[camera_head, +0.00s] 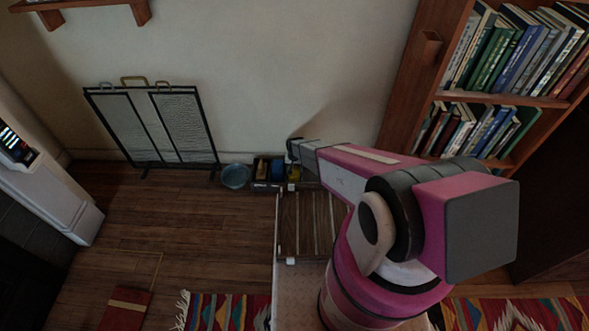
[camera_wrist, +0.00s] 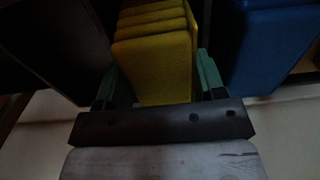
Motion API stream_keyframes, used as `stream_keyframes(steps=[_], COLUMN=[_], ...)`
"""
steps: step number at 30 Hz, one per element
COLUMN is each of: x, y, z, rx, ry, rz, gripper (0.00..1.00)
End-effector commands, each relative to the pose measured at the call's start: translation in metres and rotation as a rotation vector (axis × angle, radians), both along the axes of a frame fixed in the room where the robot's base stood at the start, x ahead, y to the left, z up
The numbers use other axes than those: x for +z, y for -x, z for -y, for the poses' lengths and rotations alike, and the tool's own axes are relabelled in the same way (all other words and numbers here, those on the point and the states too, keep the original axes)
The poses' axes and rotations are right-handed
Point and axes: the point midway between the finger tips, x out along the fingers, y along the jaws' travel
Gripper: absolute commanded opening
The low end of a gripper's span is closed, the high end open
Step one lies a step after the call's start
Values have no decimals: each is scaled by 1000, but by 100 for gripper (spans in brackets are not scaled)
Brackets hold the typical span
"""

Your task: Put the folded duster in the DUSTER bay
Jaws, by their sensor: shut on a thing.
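The yellow folded duster (camera_wrist: 155,62) shows layered folds in the wrist view. My gripper (camera_wrist: 162,84) has its green fingers on both sides of it and is shut on it. My fingers cannot be made out in that view. No DUSTER label is readable, so I cannot tell which bay is the DUSTER bay.
A blue folded item (camera_wrist: 268,45) sits right of the duster in the wrist view. A blue round bowl (camera_head: 235,176) stands left of the box. A slatted wooden rack (camera_head: 303,222) lies in front of it. A bookcase (camera_head: 450,95) rises at right; a folding screen (camera_head: 153,126) stands at left.

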Motion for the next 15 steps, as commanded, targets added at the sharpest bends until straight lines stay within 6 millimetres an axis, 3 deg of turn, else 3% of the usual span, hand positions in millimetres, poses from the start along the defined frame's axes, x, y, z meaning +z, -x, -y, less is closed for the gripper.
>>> stream_keyframes(steps=[12,13,15], x=[-7,-7,-7], y=[0,0,0], z=[0,0,0], rx=[0,0,0], ry=[0,0,0], rz=[0,0,0], gripper=[39,70,89])
